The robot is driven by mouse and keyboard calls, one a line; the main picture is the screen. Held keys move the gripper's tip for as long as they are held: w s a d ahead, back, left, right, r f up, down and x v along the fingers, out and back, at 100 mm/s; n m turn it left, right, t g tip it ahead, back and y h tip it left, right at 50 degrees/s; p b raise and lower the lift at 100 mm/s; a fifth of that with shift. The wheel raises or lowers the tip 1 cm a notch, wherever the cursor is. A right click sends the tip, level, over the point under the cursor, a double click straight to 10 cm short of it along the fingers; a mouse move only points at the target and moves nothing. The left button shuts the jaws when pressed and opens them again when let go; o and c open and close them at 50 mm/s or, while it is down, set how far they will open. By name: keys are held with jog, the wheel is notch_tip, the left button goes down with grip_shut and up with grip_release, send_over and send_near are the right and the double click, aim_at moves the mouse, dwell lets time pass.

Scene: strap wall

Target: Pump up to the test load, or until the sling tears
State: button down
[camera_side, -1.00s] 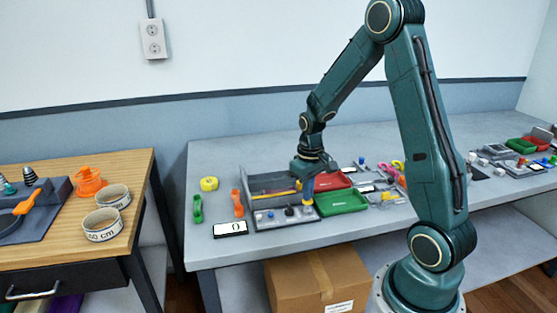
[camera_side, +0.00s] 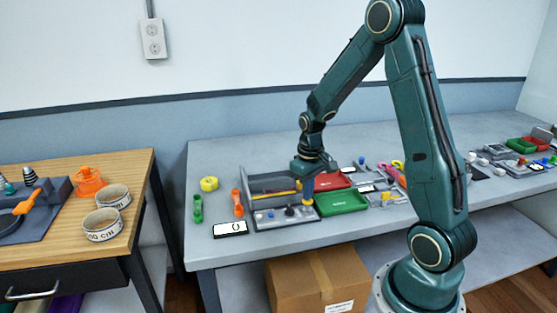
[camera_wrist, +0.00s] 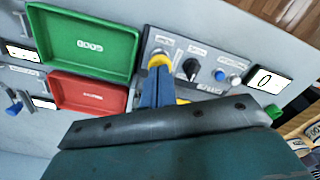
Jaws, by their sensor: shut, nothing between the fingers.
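The load tester stands on the grey bench, with a control panel (camera_side: 272,221) at its front. In the wrist view, the panel carries a yellow button (camera_wrist: 159,60), a black knob (camera_wrist: 190,68), a blue button (camera_wrist: 219,75) and a pale button (camera_wrist: 234,78). The display (camera_wrist: 266,80) reads 0, and it also reads 0 in the side view (camera_side: 230,229). My gripper (camera_wrist: 157,72) is shut and empty, its tips at the yellow button. I cannot tell whether they press it. A yellow strip (camera_side: 274,193) lies in the tester's bed, partly hidden; I cannot tell if it is the sling.
A green tray (camera_wrist: 83,41) and a red tray (camera_wrist: 88,91) sit beside the panel. A wooden table (camera_side: 128,228) holds white strap rolls.

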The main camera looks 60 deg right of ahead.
jog(key=shift+r, duration=3)
jog(key=c, duration=2.2)
grip_release()
jog(key=c, duration=2)
grip_release()
jog(key=shift+r, duration=3.05)
jog(key=shift+c, duration=0.2)
jog(key=s+a+r+n+t, duration=0.1)
jog(key=s+a+r+t, duration=0.1)
jog(key=s+a+r, duration=0.2)
jog(key=s+a+r+n+t, duration=0.2)
jog(key=s+a+r+t, duration=0.1)
jog(key=s+a, duration=0.7)
jog(key=shift+s+a+r+t, duration=0.35)
jog(key=shift+a+r, duration=0.3)
jog(key=shift+a, duration=1.4)
